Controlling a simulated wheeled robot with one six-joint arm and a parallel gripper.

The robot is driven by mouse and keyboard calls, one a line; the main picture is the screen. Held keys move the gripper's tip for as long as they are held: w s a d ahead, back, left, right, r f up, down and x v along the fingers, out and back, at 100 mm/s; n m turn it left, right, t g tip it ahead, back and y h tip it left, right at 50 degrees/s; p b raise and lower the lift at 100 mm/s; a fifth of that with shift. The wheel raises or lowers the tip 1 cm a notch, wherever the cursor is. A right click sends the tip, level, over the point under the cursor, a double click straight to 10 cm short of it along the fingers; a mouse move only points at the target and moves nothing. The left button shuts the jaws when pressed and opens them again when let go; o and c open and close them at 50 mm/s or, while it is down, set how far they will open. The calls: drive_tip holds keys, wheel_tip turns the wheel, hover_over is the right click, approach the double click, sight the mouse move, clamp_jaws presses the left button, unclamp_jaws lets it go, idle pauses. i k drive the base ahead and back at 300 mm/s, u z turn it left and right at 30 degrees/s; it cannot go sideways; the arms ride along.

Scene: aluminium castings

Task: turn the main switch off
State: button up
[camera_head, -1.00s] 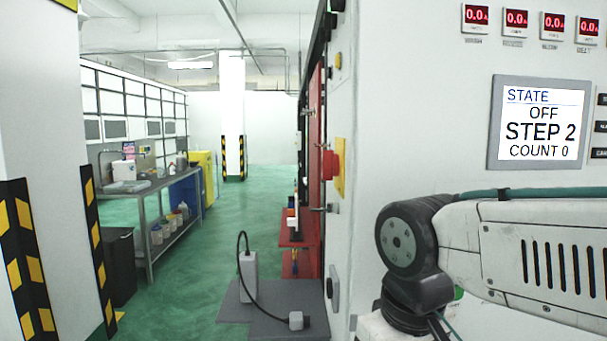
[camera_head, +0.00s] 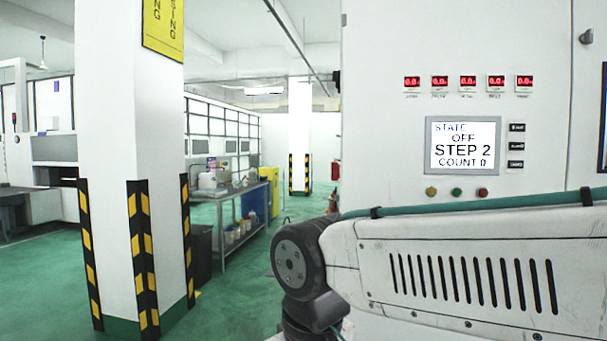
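A small red part (camera_head: 335,171) juts out past the left edge of the white control cabinet (camera_head: 385,60). It looks like the red knob of the main switch seen from the side; its yellow plate and its position are hidden. On the cabinet front, a screen (camera_head: 463,145) reads STATE OFF, STEP 2, COUNT 0. My arm crosses the lower right of the view in front of the cabinet. My gripper is out of view.
A column with black-and-yellow guards (camera_head: 143,245) stands at left. Behind it are a metal workbench (camera_head: 240,192) and a dark bin (camera_head: 200,255). Green floor is open at left and between column and cabinet. Yellow, green and red buttons (camera_head: 457,192) sit below the screen.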

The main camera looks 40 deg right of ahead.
sight(335, 168)
drive_tip(key=u, duration=0.4)
drive_tip(key=i, duration=1.15)
drive_tip(key=z, duration=0.55)
